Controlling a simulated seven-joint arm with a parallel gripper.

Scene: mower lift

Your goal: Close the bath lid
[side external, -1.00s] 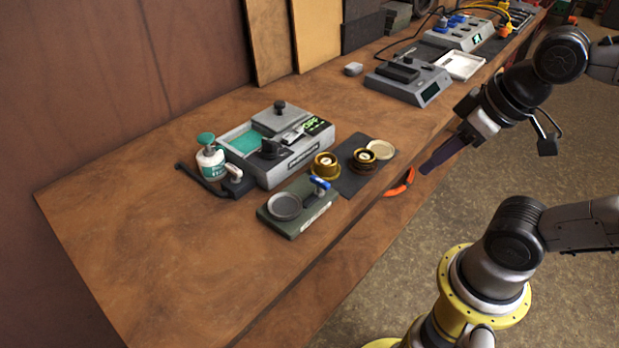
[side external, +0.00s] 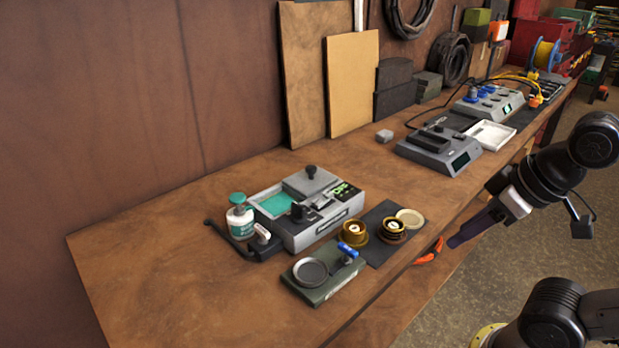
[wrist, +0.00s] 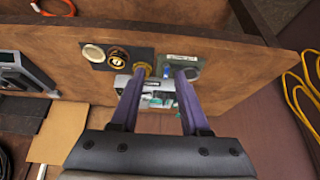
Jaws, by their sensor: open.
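The bath (side external: 325,229) is a grey box on the bench, with teal liquid (side external: 275,204) showing in its open left part. Its grey lid (side external: 311,184) with a black knob (side external: 310,172) lies over the back right part, leaving the teal area uncovered. My gripper (side external: 455,241) is beyond the bench's front edge, to the right of the bath and well apart from it. In the wrist view my gripper (wrist: 161,72) has two purple fingers spread apart with nothing held. The bath (wrist: 158,99) shows there between and behind the fingers, partly hidden.
A white bottle with a green cap (side external: 240,218) stands left of the bath. A green block with a round dish (side external: 325,275) is in front. Brass pieces (side external: 354,233) and a dark mat (side external: 379,248) lie to the right. The bench's left end is clear.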

